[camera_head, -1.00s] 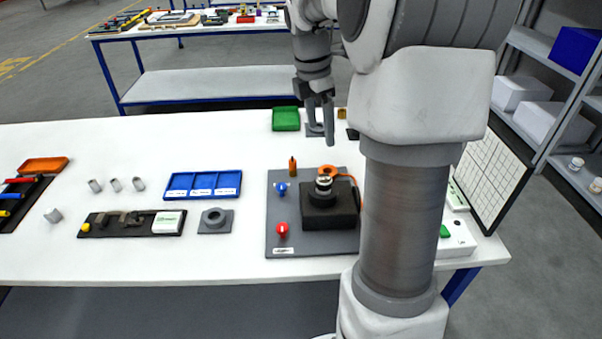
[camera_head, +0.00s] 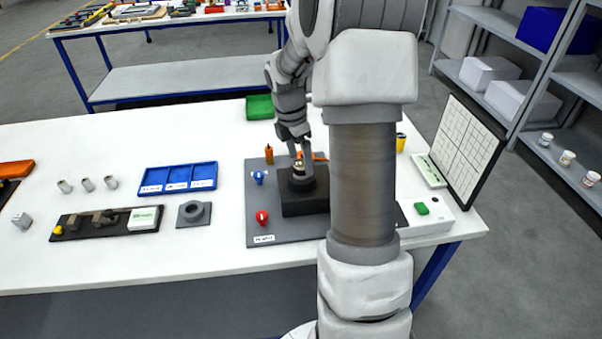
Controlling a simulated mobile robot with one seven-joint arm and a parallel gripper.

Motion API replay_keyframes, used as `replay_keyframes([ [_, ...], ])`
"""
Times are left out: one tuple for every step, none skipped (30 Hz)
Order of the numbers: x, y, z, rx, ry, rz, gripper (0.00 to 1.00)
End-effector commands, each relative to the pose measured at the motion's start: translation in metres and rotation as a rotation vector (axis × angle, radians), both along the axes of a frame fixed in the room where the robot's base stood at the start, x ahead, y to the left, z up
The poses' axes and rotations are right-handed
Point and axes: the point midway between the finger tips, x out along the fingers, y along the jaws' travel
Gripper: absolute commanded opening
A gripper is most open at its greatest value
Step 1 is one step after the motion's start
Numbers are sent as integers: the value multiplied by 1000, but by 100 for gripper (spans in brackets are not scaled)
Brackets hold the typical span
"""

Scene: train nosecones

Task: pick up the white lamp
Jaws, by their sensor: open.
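A small part with a pale band (camera_head: 299,170), which may be the white lamp, stands upright in the black block (camera_head: 304,203) on the grey panel. It is small and partly covered by my fingers, so I cannot tell its shape clearly. My gripper (camera_head: 300,158) points down right above the black block. Its two fingers are apart, one on each side of the part's top. I cannot tell whether they touch it.
Blue knob (camera_head: 258,177), red knob (camera_head: 262,217) and orange bottle (camera_head: 269,154) stand close on the panel. A blue tray (camera_head: 178,179), grey ring fixture (camera_head: 194,213) and several grey cylinders lie left. A gridded board (camera_head: 466,150) stands right.

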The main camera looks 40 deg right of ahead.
Motion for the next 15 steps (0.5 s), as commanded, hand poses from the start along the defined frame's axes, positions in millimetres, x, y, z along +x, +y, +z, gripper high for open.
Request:
replay_keyframes([
  [0, -1, -9, 1, 3, 0, 84],
  [0, -2, -13, 0, 2, 0, 84],
  [0, -2, -17, 0, 2, -1, 84],
  [0, -3, -20, 1, 2, -1, 84],
  [0, -3, -21, 0, 2, -1, 84],
  [0, -3, -23, 0, 1, -1, 84],
  [0, -3, -24, 0, 0, -1, 84],
  [0, -4, -24, 0, 0, -1, 84],
  [0, -4, -24, 0, -1, -1, 84],
  [0, -3, -24, 0, -1, -1, 84],
  [0, -3, -24, 0, -1, -1, 84],
  [0, -3, -23, 0, 0, -1, 84],
  [0, -3, -23, 0, 0, -1, 84],
  [0, -3, -23, 0, 0, -1, 79],
  [0, -3, -23, 0, 0, -1, 72],
])
